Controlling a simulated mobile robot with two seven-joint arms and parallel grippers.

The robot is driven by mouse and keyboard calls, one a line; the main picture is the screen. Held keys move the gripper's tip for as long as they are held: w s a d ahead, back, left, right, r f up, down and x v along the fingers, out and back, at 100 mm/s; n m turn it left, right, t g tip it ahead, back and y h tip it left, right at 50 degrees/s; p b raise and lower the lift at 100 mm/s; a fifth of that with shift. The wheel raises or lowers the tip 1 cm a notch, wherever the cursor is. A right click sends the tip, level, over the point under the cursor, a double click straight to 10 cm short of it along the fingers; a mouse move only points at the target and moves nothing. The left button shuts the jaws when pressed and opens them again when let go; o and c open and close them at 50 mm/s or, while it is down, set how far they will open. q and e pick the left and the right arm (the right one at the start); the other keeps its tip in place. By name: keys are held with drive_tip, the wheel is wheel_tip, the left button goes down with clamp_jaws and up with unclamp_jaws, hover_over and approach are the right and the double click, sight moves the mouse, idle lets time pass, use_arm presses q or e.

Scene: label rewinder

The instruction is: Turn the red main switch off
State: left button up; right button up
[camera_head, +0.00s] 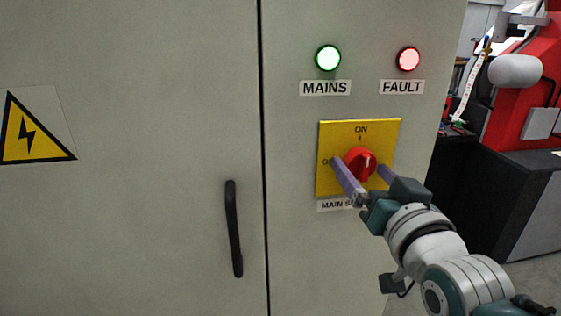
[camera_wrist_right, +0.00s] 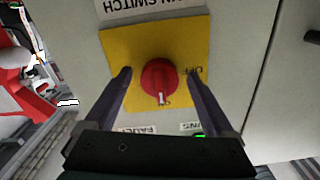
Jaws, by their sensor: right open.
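The red main switch (camera_head: 360,163) is a round knob on a yellow plate (camera_head: 382,128) on the grey cabinet. Its white mark points up toward ON in the head view. In the right wrist view the knob (camera_wrist_right: 159,78) appears upside down, its mark toward the ON lettering. My right gripper (camera_head: 362,170) is open, with one purple finger on each side of the knob. In the right wrist view its fingers (camera_wrist_right: 158,75) stand apart from the knob with gaps on both sides. The left gripper is not in view.
A lit green MAINS lamp (camera_head: 328,57) and a lit red FAULT lamp (camera_head: 408,59) sit above the plate. A black door handle (camera_head: 234,228) sticks out to the left. A red machine (camera_head: 518,105) stands beyond the cabinet's right edge.

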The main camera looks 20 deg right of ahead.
drive_tip(key=shift+w, duration=0.1)
drive_tip(key=c, duration=1.4)
drive_tip(key=shift+n, duration=0.4)
drive_tip(key=n, duration=0.3)
drive_tip(key=shift+d+n, duration=0.1)
drive_tip(key=shift+n, duration=0.3)
drive_tip(key=n, duration=0.4)
drive_tip(key=shift+n, duration=0.3)
drive_tip(key=n, duration=0.4)
drive_tip(key=shift+d, duration=0.1)
drive_tip(key=n+b, duration=0.1)
drive_tip(key=n, duration=0.3)
drive_tip(key=shift+r, duration=0.1)
drive_tip(key=shift+n, duration=0.5)
